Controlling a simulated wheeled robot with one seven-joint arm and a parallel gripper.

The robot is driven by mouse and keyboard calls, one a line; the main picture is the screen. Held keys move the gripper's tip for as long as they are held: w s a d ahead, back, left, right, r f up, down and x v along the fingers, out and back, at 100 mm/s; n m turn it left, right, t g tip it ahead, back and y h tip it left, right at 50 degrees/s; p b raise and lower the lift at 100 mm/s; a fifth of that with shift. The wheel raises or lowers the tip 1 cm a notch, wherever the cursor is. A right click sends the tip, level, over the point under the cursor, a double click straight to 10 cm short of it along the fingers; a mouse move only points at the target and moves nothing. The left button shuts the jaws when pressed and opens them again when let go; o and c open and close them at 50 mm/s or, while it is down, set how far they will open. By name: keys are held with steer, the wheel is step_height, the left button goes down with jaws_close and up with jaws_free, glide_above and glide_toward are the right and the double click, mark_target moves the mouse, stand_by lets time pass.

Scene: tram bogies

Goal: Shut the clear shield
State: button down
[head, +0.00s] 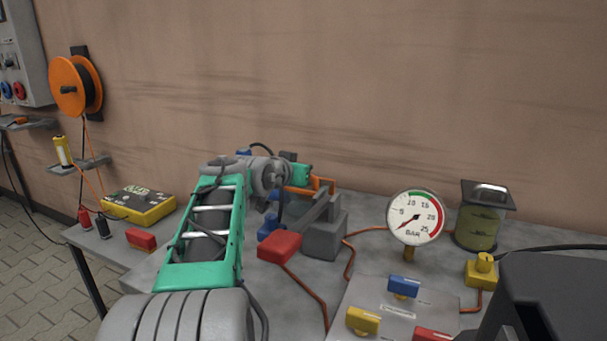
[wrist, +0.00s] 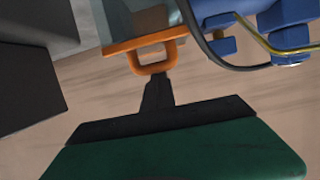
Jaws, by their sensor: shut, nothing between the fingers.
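The clear shield (head: 317,207) is a greyish see-through panel in the middle of the head view, above a grey block. It has an orange handle (head: 322,184) at its upper end. In the wrist view the shield (wrist: 140,18) shows at the top, with the handle as an orange loop (wrist: 155,56). My gripper (wrist: 157,84) is shut and empty, its dark fingertips at the lower edge of the loop; I cannot tell if they touch. In the head view its green body (head: 303,172) is beside the handle; the fingertips are hidden there.
A grey block (head: 325,238) and a red block (head: 280,246) stand near the shield. A pressure gauge (head: 416,217), a fluid jar (head: 477,228) and a valve panel (head: 388,318) are at the right. Blue fittings (wrist: 288,22) and a cable are close by in the wrist view.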

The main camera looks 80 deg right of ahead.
steer(key=shift+w+f, duration=0.1)
steer(key=shift+f, duration=0.25)
steer(key=shift+r, duration=0.1)
